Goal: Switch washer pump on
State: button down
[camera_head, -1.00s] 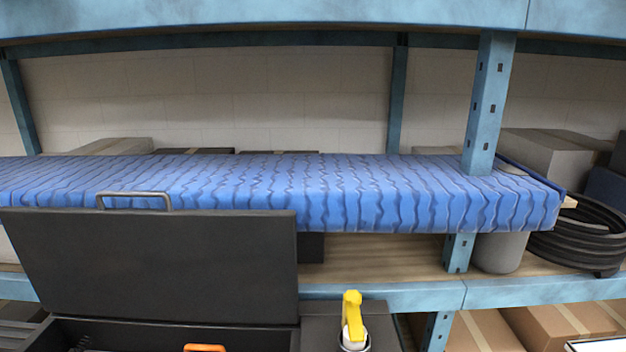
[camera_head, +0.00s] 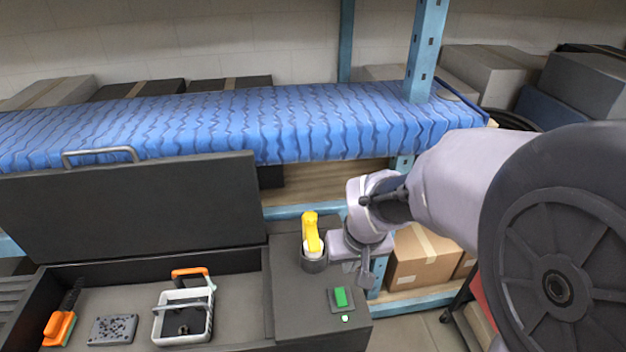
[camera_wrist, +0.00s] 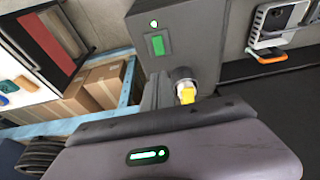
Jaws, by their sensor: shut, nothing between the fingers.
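A green rectangular switch (camera_head: 340,297) sits on the top of the dark panel at the right end of the open washer (camera_head: 287,327). A small lit whitish lamp (camera_head: 345,318) is in front of it. In the wrist view the green switch (camera_wrist: 158,45) and the lamp (camera_wrist: 154,23) show unobstructed near the top. My gripper (camera_head: 366,282) points down just right of and beyond the switch, apart from it. It is shut and empty. In the wrist view, my gripper's fingertips cannot be made out.
A yellow-headed spray bottle (camera_head: 311,236) stands in a holder behind the switch, close to my gripper. The raised dark lid (camera_head: 130,215) is at left. The tub holds a white-framed basket (camera_head: 184,318), a grey plate (camera_head: 112,329) and an orange-handled brush (camera_head: 60,327). Blue-covered shelving is behind.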

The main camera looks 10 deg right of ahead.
jog(key=shift+s, duration=0.1)
jog(key=shift+s+r, duration=0.1)
jog(key=shift+s, duration=0.6)
